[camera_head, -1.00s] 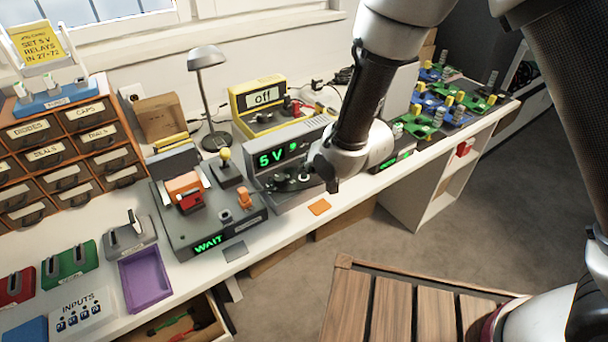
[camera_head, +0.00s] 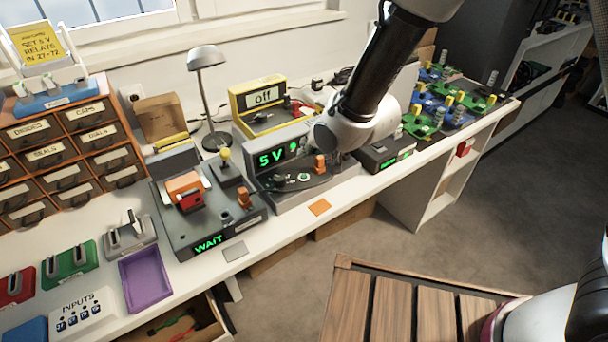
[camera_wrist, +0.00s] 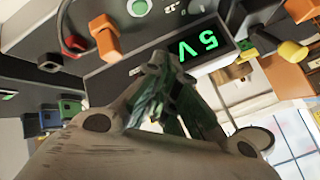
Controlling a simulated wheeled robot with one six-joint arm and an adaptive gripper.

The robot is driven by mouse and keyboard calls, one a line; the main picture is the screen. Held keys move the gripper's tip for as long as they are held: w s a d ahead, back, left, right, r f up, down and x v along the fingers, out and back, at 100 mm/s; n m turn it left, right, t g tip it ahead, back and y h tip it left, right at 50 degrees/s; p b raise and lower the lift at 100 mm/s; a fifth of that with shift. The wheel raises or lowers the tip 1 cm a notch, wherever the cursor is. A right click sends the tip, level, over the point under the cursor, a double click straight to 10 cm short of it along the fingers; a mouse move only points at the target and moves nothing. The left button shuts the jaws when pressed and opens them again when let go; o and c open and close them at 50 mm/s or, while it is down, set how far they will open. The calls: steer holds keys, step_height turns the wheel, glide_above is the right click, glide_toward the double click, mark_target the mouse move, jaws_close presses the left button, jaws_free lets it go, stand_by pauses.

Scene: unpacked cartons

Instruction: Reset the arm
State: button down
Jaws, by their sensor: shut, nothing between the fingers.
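My gripper (camera_wrist: 162,70) shows in the middle of the wrist view, its dark fingers together with nothing held. They point toward the grey unit with the green "5 V" display (camera_wrist: 205,48). In the head view my arm's pale wrist hangs over the right part of that grey unit (camera_head: 275,205), and the fingers are mostly hidden there. An orange knob (camera_head: 320,163) stands on the unit just beside the wrist. The same knob appears in the wrist view (camera_wrist: 103,38), apart from the fingers.
A grey "WAIT" station (camera_head: 185,240), a yellow meter reading "off" (camera_head: 262,97) and a lamp (camera_head: 206,58) stand nearby. A black box (camera_head: 384,158) and green and blue boards (camera_head: 440,110) lie to the right. An open drawer (camera_head: 222,318) juts out in front.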

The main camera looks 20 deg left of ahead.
steer(key=shift+r, duration=0.6)
steer(key=s+d+f+n+g+h, duration=0.1)
steer(key=s+d+n+g+h, duration=0.15)
steer(key=d, duration=0.35)
steer(key=s+d+f+n+g+h, duration=0.1)
steer(key=s+d+f+n+h, duration=0.1)
steer(key=s+d+h, duration=0.3)
steer(key=s+d+r+m+t, duration=0.1)
steer(key=s+d+r+m, duration=0.1)
steer(key=d+r, duration=0.6)
steer(key=s+d+r+m, duration=0.2)
steer(key=d+r, duration=0.6)
steer(key=d, duration=1.1)
steer(key=s+d+r+m+t, duration=0.1)
steer(key=s+d+r, duration=0.4)
steer(key=d, duration=0.9)
step_height(320, 180, up, 3)
steer(key=shift+s+r+m+t, duration=0.2)
steer(key=shift+m+t, duration=0.15)
steer(key=shift+m, duration=0.4)
steer(key=shift+w, duration=0.1)
